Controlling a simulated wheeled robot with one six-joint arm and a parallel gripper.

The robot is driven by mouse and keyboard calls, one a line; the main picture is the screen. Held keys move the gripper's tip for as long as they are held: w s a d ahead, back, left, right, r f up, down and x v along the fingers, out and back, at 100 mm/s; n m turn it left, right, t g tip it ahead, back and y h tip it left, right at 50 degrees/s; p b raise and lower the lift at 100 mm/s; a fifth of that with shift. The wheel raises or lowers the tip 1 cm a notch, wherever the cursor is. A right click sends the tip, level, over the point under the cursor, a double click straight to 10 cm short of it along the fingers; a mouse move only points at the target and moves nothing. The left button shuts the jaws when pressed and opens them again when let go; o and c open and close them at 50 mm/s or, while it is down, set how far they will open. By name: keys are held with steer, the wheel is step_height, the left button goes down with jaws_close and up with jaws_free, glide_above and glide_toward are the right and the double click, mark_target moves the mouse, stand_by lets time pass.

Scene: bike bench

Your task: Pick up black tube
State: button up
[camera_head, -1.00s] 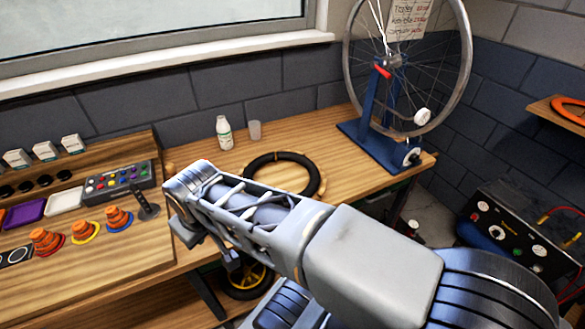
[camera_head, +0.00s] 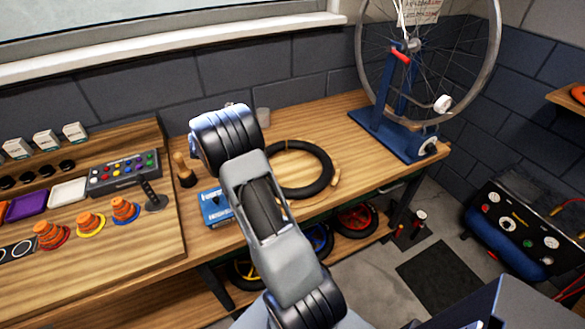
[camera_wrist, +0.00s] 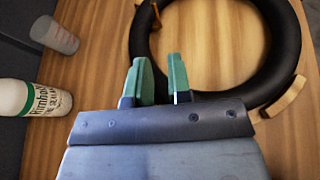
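The black tube is a ring (camera_head: 327,163) lying on the wooden bench (camera_head: 350,125), to the right of my arm in the head view. Its left part is partly hidden there by my arm. In the wrist view the tube (camera_wrist: 284,40) fills the upper right, with a light wooden piece at its upper left and another at its lower right. My gripper (camera_wrist: 160,80) shows two green fingertips with a gap between them. It is open and empty, and its tips appear beside the tube's left side. My gripper is hidden behind my arm in the head view.
A white bottle (camera_wrist: 34,99) and a clear cup (camera_wrist: 54,35) stand left of my gripper in the wrist view. A wheel stand (camera_head: 390,135) is at the bench's right end. A blue box (camera_head: 214,207) and a wooden-handled tool (camera_head: 184,170) are left of my arm.

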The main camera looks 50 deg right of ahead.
steer(key=x, duration=0.5)
steer(key=p+x, duration=0.1)
steer(key=x, duration=0.2)
steer(key=shift+w+d, duration=0.15)
steer(key=shift+w, duration=0.1)
steer(key=shift+p+x, duration=0.85)
steer(key=shift+x, duration=2.3)
steer(key=shift+f, duration=0.2)
steer(key=shift+c, duration=0.4)
jaws_close()
